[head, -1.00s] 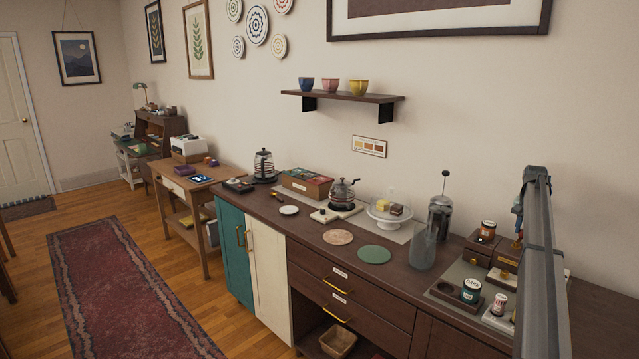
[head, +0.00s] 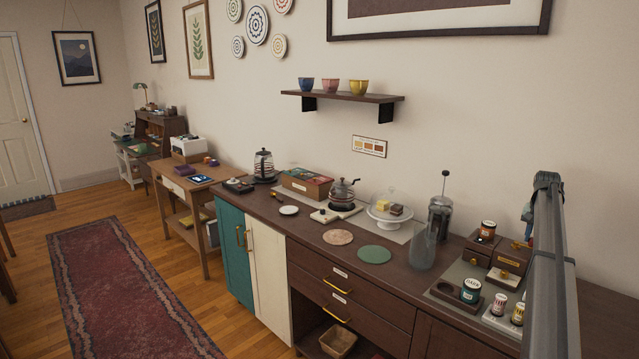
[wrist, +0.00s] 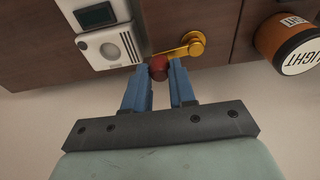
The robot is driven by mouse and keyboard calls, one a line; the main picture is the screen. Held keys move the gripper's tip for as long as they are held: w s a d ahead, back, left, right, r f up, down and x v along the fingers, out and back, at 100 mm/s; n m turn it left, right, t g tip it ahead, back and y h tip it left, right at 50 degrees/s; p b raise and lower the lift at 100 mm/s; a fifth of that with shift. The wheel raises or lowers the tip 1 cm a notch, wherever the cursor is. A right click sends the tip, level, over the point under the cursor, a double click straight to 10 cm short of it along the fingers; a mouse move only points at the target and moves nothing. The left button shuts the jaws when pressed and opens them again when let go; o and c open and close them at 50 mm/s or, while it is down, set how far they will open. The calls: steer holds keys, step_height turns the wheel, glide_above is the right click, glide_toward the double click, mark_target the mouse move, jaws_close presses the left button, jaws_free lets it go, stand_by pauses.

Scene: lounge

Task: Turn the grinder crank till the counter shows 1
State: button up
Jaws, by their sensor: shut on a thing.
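The grinder is a dark wooden box (head: 508,256) at the right of the counter in the head view. Its brass crank (wrist: 182,50) shows in the wrist view, with a round hub at its right end and a red knob (wrist: 159,72) at its left end. My gripper (wrist: 160,77) has its blue fingers closed around the red knob. A white unit with a dark display (wrist: 97,16) sits left of the crank; no digit is readable. In the head view my arm hides part of the grinder and most of the gripper.
An orange-banded jar labelled LIGHT (wrist: 290,45) stands close to the right of the crank. In the head view, a dark jar (head: 470,290) and small jars stand in front of the grinder.

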steer(key=shift+s+a, duration=0.2)
steer(key=shift+s, duration=0.05)
steer(key=o, duration=0.7)
steer(key=shift+r, duration=0.1)
steer(key=shift+r, duration=3.4)
